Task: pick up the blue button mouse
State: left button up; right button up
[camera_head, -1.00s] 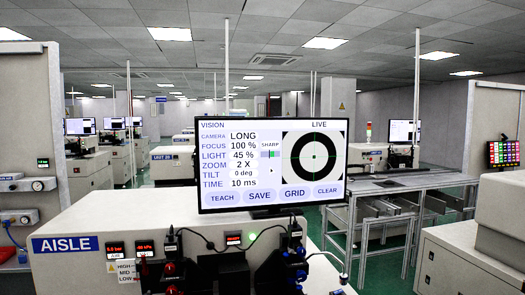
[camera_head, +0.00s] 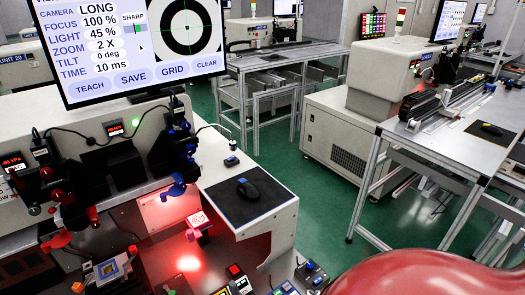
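A dark computer mouse (camera_head: 248,188) lies on a black mat (camera_head: 232,206) on the white side shelf of the machine, just right of the picture's middle-left. A thin bluish mark shows on it, but its buttons are too small to tell apart. A second dark mouse (camera_head: 492,129) lies on a black mat on the workbench at the far right. Neither of my grippers is in view.
A monitor (camera_head: 140,45) stands above the machine. A small dark device (camera_head: 232,160) sits behind the mat. Red and blue fixtures (camera_head: 175,188) stand left of the shelf. A large glossy red rounded surface (camera_head: 440,275) fills the lower right. Green floor (camera_head: 320,195) is open between the benches.

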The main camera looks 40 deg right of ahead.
aim_at(248, 190)
jog(key=z, duration=1.15)
